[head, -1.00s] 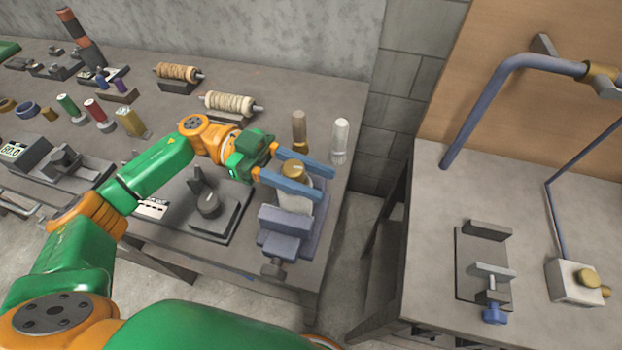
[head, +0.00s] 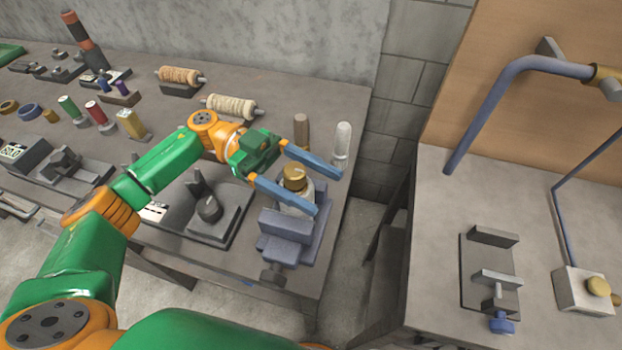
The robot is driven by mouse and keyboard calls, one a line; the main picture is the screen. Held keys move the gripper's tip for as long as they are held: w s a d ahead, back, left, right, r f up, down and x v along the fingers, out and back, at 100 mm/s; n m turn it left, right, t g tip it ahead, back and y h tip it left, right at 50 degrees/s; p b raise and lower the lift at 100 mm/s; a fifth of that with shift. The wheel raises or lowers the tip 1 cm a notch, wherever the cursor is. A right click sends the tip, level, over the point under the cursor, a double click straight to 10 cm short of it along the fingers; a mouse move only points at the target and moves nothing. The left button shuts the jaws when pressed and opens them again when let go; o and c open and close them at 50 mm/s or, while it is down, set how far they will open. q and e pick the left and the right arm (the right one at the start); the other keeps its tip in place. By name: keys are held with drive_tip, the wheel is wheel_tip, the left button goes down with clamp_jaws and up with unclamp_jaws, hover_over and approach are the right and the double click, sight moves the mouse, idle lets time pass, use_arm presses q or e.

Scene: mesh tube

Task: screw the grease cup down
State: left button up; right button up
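The grease cup has a brass cap (head: 295,172) with a knurled lower band over a pale body. It stands upright in a blue-grey vise (head: 286,224) near the table's right end. My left gripper (head: 326,192) is open, with its two blue fingers spread on either side of the cap. The near finger hides part of the cup's body. Gaps show between the cap and both fingers. The cap's seat on the body is partly hidden. My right gripper is out of view.
A brown cylinder (head: 301,131) and a clear-white cylinder (head: 342,143) stand just behind the cup. A dark fixture with a knob (head: 210,208) sits left of the vise. A gap separates this table from the right bench (head: 440,225), which holds a bent blue pipe (head: 478,110).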

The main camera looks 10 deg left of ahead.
use_arm(q)
drive_tip(key=shift+w+a+f, duration=0.1)
drive_tip(key=shift+a, duration=0.1)
drive_tip(key=b+v, duration=0.3)
drive_tip(key=v, duration=0.3)
drive_tip(key=shift+a+b, duration=0.3)
drive_tip(key=shift+b, duration=0.05)
